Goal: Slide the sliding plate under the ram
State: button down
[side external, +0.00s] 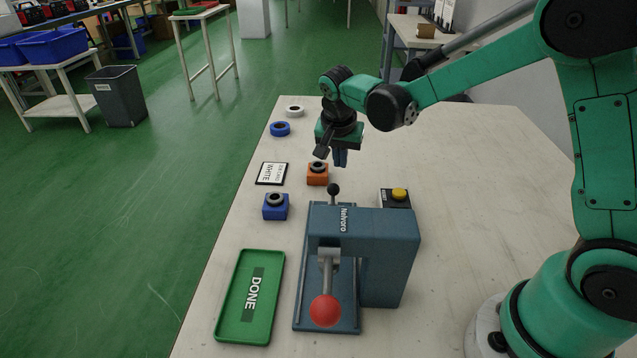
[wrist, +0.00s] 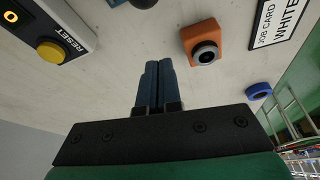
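The blue-grey press (side external: 365,228) stands on the table with a red-ball lever (side external: 325,310) at its front. A narrow blue base runs under its head, and a black knob (side external: 333,188) stands upright at the base's far end. I take this knob to belong to the sliding plate (side external: 320,213), which is mostly hidden under the press head; so is the ram. The dark knob also shows at the top edge of the wrist view (wrist: 144,3). My gripper (side external: 340,160) hangs above the table beyond the knob, apart from it. In the wrist view its fingers (wrist: 159,66) are together and empty.
An orange block (side external: 317,175) and a blue block (side external: 275,207), each with a dark ring on top, stand left of the knob. A job card (side external: 271,173), green DONE tray (side external: 272,286) and yellow reset button (side external: 399,194) are nearby. The table's right side is clear.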

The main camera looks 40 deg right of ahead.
aim_at(336, 190)
jog(key=x, duration=0.3)
jog(key=shift+s+a+r, duration=0.25)
jog(key=shift+s+a, duration=0.4)
jog(key=shift+a, duration=0.35)
jog(key=shift+s+a+r, duration=0.15)
jog(key=shift+s+a, duration=0.3)
jog(key=shift+a, duration=0.2)
jog(key=shift+s+a, duration=1.4)
jog(key=shift+s, duration=0.05)
